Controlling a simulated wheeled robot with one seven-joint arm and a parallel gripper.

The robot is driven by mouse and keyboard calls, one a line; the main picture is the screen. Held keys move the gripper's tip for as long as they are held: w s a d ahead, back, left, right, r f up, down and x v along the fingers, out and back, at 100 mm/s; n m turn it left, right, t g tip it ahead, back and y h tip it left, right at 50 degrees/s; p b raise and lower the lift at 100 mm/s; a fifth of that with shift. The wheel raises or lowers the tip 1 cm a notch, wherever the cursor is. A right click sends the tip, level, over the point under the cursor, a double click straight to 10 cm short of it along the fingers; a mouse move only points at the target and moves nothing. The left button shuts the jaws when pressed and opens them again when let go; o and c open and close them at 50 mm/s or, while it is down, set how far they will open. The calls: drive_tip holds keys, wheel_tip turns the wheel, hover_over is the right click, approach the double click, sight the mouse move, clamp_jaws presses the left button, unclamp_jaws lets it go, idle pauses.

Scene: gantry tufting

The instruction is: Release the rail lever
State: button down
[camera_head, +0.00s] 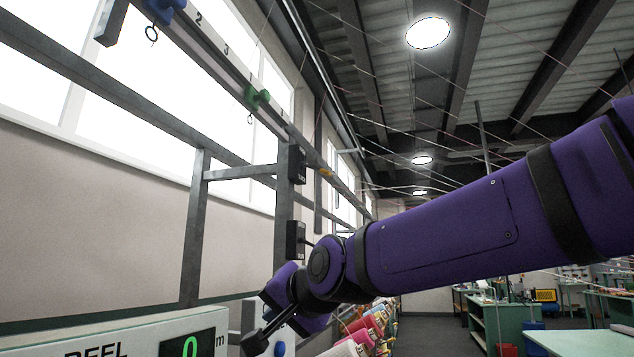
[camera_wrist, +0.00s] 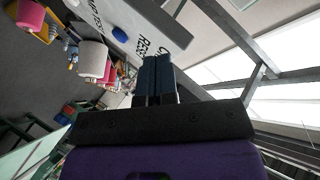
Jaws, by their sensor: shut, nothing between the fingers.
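An overhead grey rail (camera_head: 215,62) with numbers runs along the window wall in the head view. A black box (camera_head: 297,165) sits on its post, with a small yellow-orange handle (camera_head: 325,172) to the right that looks like the rail lever. A second black box (camera_head: 295,240) with a short rod is lower on the post. My gripper (camera_wrist: 155,60) shows in the wrist view with its dark fingers together, holding nothing. In the head view my arm's end is low, below both boxes and well apart from the handle.
A blue carriage (camera_head: 165,8) and a green carriage (camera_head: 257,97) hang on the rail with rings below. A pale reel counter panel (camera_head: 125,340) reading 0 is at lower left. Yarn cones (camera_head: 362,335) stand beyond my wrist. Thin threads cross overhead.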

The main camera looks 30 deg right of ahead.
drive_tip(key=w+d+r+m+t+h, duration=0.1)
drive_tip(key=w+r+m+t+h, duration=0.25)
drive_tip(key=w+r+m, duration=0.45)
drive_tip(key=w+d+r+m+t+h, duration=0.1)
drive_tip(key=w+r+m+t+h, duration=0.1)
drive_tip(key=w+r+m+t, duration=0.5)
drive_tip(key=m+g+h, duration=1.7)
drive_tip(key=m+h, duration=0.4)
drive_tip(key=m, duration=1.3)
approach(316, 169)
drive_tip(key=shift+y, duration=0.25)
drive_tip(key=f, duration=0.1)
drive_tip(key=s+f, duration=0.1)
drive_tip(key=a+f, duration=0.1)
drive_tip(key=shift+s+a+f, duration=0.1)
drive_tip(key=shift+s+f, duration=0.1)
drive_tip(key=shift+s, duration=0.2)
drive_tip(key=x, duration=1)
